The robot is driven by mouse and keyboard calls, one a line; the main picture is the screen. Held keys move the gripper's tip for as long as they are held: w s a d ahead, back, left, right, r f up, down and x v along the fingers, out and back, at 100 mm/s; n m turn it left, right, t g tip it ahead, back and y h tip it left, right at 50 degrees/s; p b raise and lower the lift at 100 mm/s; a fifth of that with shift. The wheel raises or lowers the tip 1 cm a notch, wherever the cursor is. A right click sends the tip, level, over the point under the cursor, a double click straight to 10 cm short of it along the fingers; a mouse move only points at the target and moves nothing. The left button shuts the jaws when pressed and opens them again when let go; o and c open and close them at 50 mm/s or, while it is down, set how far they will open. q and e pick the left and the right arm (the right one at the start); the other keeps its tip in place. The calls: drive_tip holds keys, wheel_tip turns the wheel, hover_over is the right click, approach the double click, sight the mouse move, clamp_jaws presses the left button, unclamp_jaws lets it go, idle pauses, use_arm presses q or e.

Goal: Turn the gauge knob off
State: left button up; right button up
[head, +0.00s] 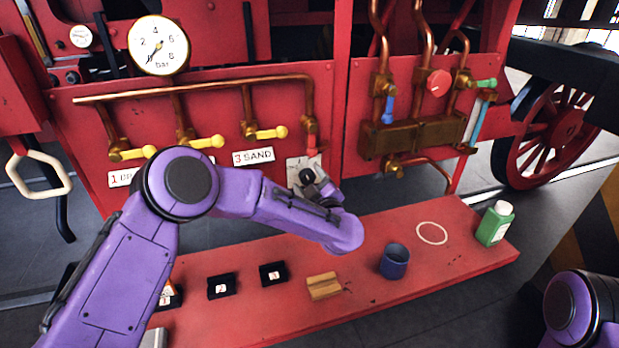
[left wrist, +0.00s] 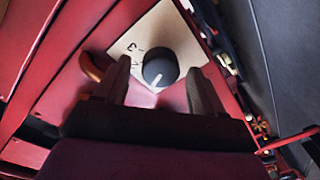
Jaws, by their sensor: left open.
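The gauge knob (left wrist: 160,69) is a dark round knob with a white pointer line, on a cream plate (left wrist: 150,38) with small dark markings. In the left wrist view its line points toward the gripper's palm, at the bottom of the picture. My left gripper (left wrist: 159,72) is open, with one finger on each side of the knob and a narrow gap showing on both sides. In the head view the plate (head: 294,163) is partly hidden by my left wrist, and the knob (head: 306,176) shows dark beside it. My right gripper is out of view.
A round pressure gauge (head: 158,45) is at the upper left. Yellow-handled valves (head: 132,154) line a copper pipe left of the plate. A red shelf (head: 450,265) below bears a blue cup (head: 394,262), a green bottle (head: 495,224) and a wooden block (head: 323,287).

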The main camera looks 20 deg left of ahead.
use_arm(q)
drive_tip(key=c, duration=1.1)
drive_tip(key=shift+o, duration=0.2)
drive_tip(key=n+b, duration=0.3)
drive_tip(key=b, duration=0.1)
drive_tip(key=shift+f+n, duration=0.3)
drive_tip(key=shift+n, duration=0.1)
drive_tip(key=n+b, duration=0.2)
drive_tip(key=b, duration=0.1)
drive_tip(key=shift+n, duration=0.3)
drive_tip(key=shift+r+n+b, duration=0.15)
drive_tip(key=shift+n+b, duration=0.55)
drive_tip(key=shift+b, duration=0.15)
drive_tip(key=o, duration=1.1)
drive_tip(key=shift+r, duration=0.1)
drive_tip(key=shift+c, duration=0.2)
